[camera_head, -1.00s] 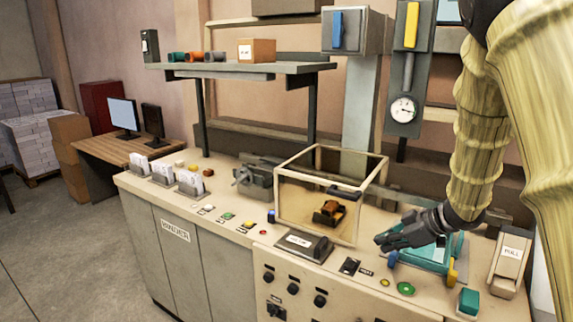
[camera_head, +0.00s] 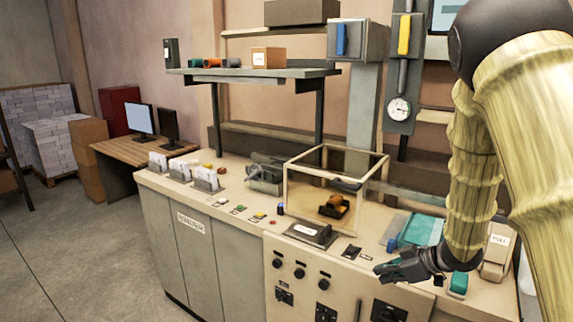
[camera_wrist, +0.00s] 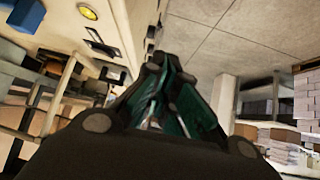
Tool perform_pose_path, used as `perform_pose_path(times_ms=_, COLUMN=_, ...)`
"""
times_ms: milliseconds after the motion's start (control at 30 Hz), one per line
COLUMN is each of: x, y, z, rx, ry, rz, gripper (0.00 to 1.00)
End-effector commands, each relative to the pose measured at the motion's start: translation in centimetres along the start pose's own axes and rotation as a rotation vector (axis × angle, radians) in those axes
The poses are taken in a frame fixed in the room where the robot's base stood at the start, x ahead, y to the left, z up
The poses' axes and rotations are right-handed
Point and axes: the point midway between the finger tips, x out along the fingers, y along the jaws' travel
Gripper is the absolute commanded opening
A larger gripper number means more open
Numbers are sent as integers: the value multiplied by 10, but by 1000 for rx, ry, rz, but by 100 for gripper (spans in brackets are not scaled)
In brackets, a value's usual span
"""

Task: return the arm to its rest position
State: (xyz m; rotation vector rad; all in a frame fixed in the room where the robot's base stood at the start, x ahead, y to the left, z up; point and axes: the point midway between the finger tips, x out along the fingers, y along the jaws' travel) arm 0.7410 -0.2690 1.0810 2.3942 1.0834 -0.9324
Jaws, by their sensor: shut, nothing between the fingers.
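My gripper (camera_head: 390,268) is in the lower right of the head view, at the front edge of the workbench (camera_head: 240,222). Its fingers point left and are shut with nothing held. My arm comes down from the upper right, bends, and hides part of the bench's right end. In the wrist view my gripper (camera_wrist: 152,110) shows dark fingers with green inner faces, and the floor and the bench front lie beyond them.
A clear box (camera_head: 330,195) with a small orange-and-black object stands mid-bench, left of my gripper. A teal tray (camera_head: 418,232) lies behind my gripper. A teal block (camera_head: 458,285) and a beige dispenser (camera_head: 497,250) are to its right. Open floor (camera_head: 80,240) lies at the left.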

Motion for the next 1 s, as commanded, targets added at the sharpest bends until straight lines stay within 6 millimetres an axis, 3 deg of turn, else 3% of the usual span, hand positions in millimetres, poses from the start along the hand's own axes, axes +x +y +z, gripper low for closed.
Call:
perform_pose_path(times_ms=267, x=58, y=-38, z=70, rx=166, ry=-26, rz=43, gripper=0)
perform_pose_path(times_ms=400, x=93, y=-75, z=128, rx=296, ry=-75, rz=85, gripper=0)
perform_pose_path(times_ms=600, x=126, y=-137, z=218, rx=475, ry=-194, rz=152, gripper=0)
perform_pose_path(times_ms=800, x=134, y=-211, z=306, rx=637, ry=-359, rz=215, gripper=0)
perform_pose_path(times_ms=1000, x=120, y=-292, z=384, rx=771, ry=-554, rz=269, gripper=0)
